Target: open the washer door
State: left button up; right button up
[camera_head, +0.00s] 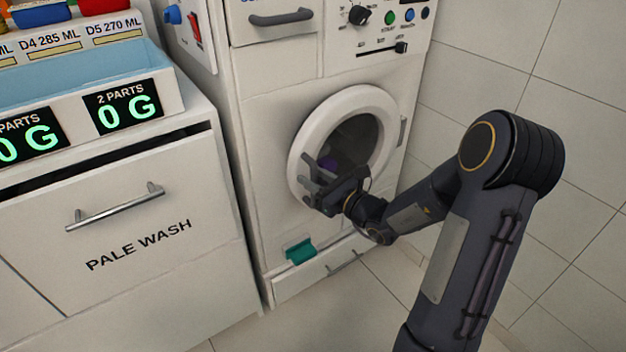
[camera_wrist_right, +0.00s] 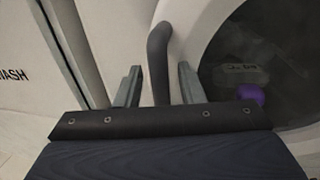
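The washer door (camera_head: 316,129) is a white ring with a dark round window, and it appears shut on the front of the white washer. Its dark curved handle (camera_wrist_right: 160,60) stands on the left side of the ring in the right wrist view. My right gripper (camera_wrist_right: 157,84) is open, with one finger on each side of the handle and visible gaps between. In the head view my right gripper (camera_head: 318,186) is at the lower left of the door and hides most of the handle. A purple item (camera_wrist_right: 251,94) shows behind the glass. My left gripper is not in view.
A white cabinet with a "PALE WASH" drawer (camera_head: 140,245) stands to the left. The washer has a top drawer handle (camera_head: 281,17), a control panel (camera_head: 385,25) and a teal tab (camera_head: 300,251) low down. A tiled wall (camera_head: 580,75) is on the right.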

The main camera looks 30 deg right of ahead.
jog(key=shift+w, duration=0.15)
grip_shut()
